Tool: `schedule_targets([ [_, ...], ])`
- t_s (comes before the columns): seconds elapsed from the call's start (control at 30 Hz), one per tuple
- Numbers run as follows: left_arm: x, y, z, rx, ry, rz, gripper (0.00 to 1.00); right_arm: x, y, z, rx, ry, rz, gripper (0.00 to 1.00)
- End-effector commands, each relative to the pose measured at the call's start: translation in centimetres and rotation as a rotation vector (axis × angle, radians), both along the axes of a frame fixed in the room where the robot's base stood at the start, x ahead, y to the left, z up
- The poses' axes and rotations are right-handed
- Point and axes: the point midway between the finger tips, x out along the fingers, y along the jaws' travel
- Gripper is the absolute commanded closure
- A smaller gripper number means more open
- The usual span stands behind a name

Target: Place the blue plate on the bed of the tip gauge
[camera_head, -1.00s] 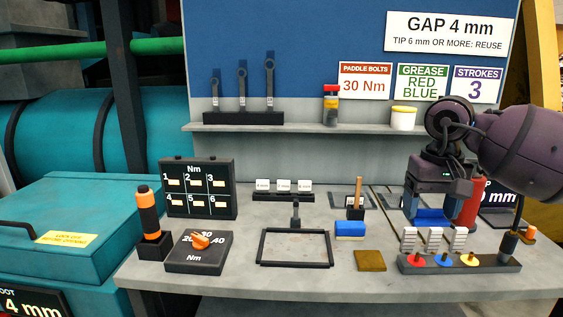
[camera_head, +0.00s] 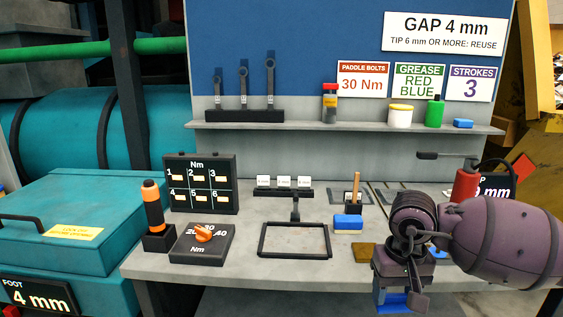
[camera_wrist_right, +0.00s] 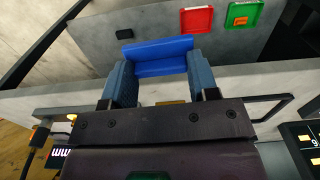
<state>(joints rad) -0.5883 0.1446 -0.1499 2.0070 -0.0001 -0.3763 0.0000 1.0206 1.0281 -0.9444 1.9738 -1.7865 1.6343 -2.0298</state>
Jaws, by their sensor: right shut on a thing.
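My right gripper (camera_head: 399,292) is shut on the blue plate (camera_head: 396,303), low in front of the bench's front edge in the head view. In the right wrist view the blue plate (camera_wrist_right: 158,56) spans between the two fingers and shows a raised back edge. A red post with a black arm (camera_head: 465,185) stands at the right of the bench beside a dark "mm" display (camera_head: 497,185). It looks like the tip gauge, but its bed is hidden behind my right arm. My left gripper is not in view.
On the bench (camera_head: 280,205) stand a black frame (camera_head: 262,240), a blue-and-white block (camera_head: 348,222), a torque dial box (camera_head: 203,246) and an orange-handled tool (camera_head: 152,205). The shelf (camera_head: 300,127) behind holds jars. My right arm covers the colour-button rack.

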Motion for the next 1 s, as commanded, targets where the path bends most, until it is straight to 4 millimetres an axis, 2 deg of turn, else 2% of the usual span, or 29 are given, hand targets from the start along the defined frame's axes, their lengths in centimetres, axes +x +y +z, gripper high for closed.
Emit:
schedule_targets([
  [0.03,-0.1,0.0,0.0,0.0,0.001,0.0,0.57,-1.2,0.3,-1.6,0.002,0.005,0.016,0.92],
  [0.2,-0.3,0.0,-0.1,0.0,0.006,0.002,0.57,-3.5,0.5,-4.6,0.002,0.001,0.028,0.92],
  [0.4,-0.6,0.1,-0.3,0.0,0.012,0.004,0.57,-4.2,0.3,-5.7,0.002,-0.002,0.022,0.92],
  [0.8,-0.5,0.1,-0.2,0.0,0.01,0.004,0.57,-4.1,0.3,-5.5,0.001,-0.001,0.02,0.92],
  [0.87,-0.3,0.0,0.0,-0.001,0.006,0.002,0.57,-3.9,0.4,-5.0,0.002,-0.003,0.022,0.92],
  [1.0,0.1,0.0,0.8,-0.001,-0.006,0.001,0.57,-2.6,1.0,-2.3,0.002,-0.009,0.034,0.92],
])
